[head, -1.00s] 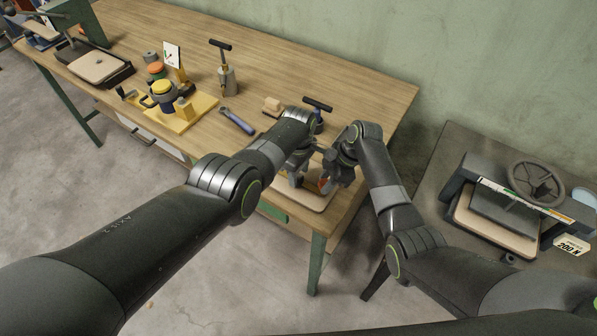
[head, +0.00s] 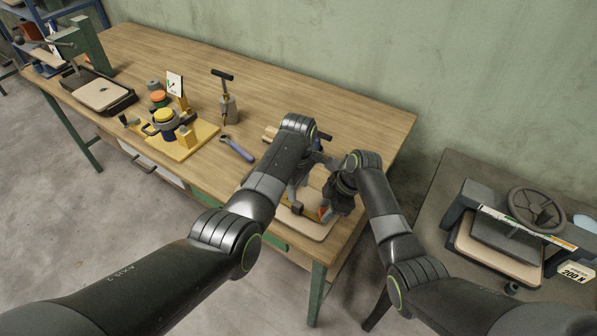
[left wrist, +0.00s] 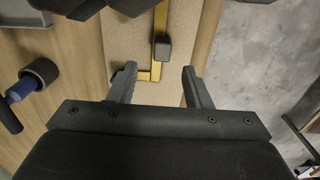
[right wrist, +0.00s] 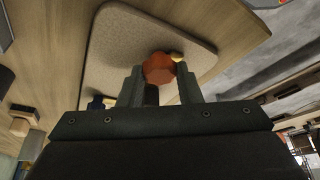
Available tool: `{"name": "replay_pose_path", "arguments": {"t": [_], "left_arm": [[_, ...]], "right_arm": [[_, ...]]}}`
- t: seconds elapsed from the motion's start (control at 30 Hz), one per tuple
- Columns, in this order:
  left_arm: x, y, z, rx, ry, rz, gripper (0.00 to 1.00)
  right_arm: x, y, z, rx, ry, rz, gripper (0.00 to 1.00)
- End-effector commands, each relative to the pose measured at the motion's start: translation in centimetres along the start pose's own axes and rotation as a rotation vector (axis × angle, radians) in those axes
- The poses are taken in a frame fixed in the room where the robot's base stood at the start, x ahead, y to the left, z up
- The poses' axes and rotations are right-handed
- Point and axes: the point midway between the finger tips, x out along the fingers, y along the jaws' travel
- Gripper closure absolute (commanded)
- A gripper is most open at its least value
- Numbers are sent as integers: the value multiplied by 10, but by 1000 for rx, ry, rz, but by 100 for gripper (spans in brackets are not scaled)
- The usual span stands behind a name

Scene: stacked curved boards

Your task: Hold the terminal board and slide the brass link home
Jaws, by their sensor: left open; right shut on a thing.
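A beige padded board (head: 312,229) lies at the bench's front right corner; which part is the terminal board I cannot tell. A brass strip (left wrist: 161,17) with a dark grey block (left wrist: 161,48) on it lies over the pad in the left wrist view, with a short brass crosspiece (left wrist: 146,75) below. My left gripper (head: 297,192) is open and empty above the strip, its fingers (left wrist: 160,80) either side of the strip's line. My right gripper (head: 327,205) is shut on an orange faceted piece (right wrist: 158,68) at the pad's right; a brass end (right wrist: 177,57) shows beside it.
A dark T-handle is partly hidden behind my left wrist. A handwheel press (head: 535,208) stands on the right-hand table.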

Motion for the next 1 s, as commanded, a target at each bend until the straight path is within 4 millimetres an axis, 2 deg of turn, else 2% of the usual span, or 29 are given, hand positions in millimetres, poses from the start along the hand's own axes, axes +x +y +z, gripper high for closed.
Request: {"name": "replay_pose_path", "arguments": {"t": [0.1,0.3,0.47,0.8,0.83,1.0], "left_arm": [[-21,1,0,1,0,4,55],[-46,0,1,1,0,3,55],[-54,0,1,1,0,2,55],[-54,0,1,1,-1,1,55],[-54,0,1,1,-1,1,55],[-54,0,1,1,-1,1,55]], "right_arm": [[0,0,0,0,-2,2,100],[0,0,1,0,-2,2,100],[0,0,1,0,-2,2,100],[0,0,1,0,-2,1,100],[0,0,1,0,-2,1,65],[0,0,1,0,-2,1,43]]}}
